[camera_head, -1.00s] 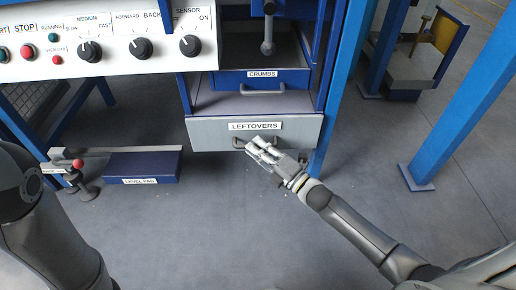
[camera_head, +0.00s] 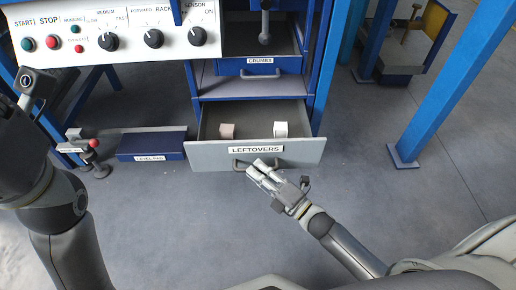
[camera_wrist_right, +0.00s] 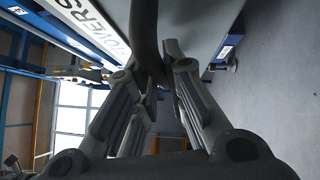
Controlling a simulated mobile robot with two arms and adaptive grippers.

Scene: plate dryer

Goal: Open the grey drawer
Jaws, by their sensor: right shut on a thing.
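The grey drawer (camera_head: 300,152), labelled LEFTOVERS, is pulled out of the cabinet in the head view, with its inside visible. Two small blocks lie in it, a pinkish one (camera_head: 227,131) and a white one (camera_head: 281,129). My right gripper (camera_head: 257,169) is at the drawer's dark handle (camera_head: 238,163), shut on it. In the right wrist view the handle (camera_wrist_right: 144,35) runs between the fingers of the gripper (camera_wrist_right: 150,75). My left arm is at the left of the head view; its fingers are not clearly visible.
The blue CRUMBS drawer (camera_head: 259,67) sits above the grey one. A control panel (camera_head: 130,30) with knobs and buttons is at upper left. A blue LEVEL PAD box (camera_head: 152,146) stands on the floor at left. Blue posts (camera_head: 425,95) rise at right. The floor in front is clear.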

